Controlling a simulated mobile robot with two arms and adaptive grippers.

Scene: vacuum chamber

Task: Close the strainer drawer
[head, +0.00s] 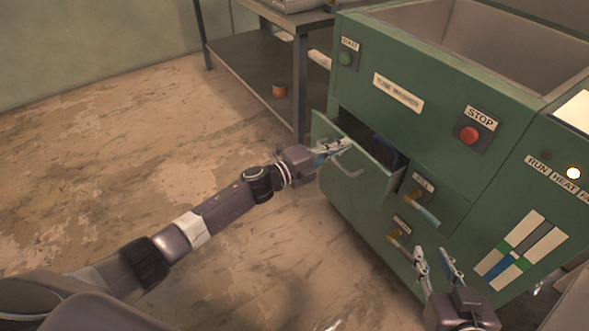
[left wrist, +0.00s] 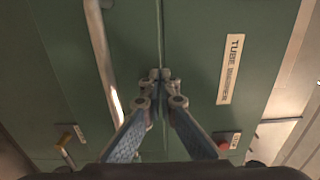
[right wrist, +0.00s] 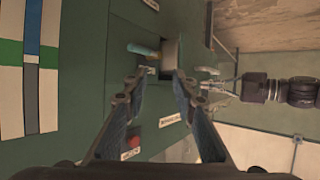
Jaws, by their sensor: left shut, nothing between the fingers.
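The strainer drawer (head: 374,180) is the green drawer on the left side of the machine. It stands partly pulled out, with its dark inside showing behind the front panel. Its pale bar handle (head: 347,170) is on the front and also shows in the left wrist view (left wrist: 101,55). My left gripper (head: 345,146) is shut and empty, at the top of the drawer front, above the handle. In the left wrist view its fingertips (left wrist: 160,75) meet over the seam; contact is unclear. My right gripper (head: 434,256) is open and empty, lower right of the drawer.
The green machine (head: 440,90) carries a red stop button (head: 469,134), a green start button (head: 346,58) and two valve levers (head: 424,213) near the drawer. A metal table (head: 245,60) stands behind at the left. The floor (head: 130,140) left of the drawer is clear.

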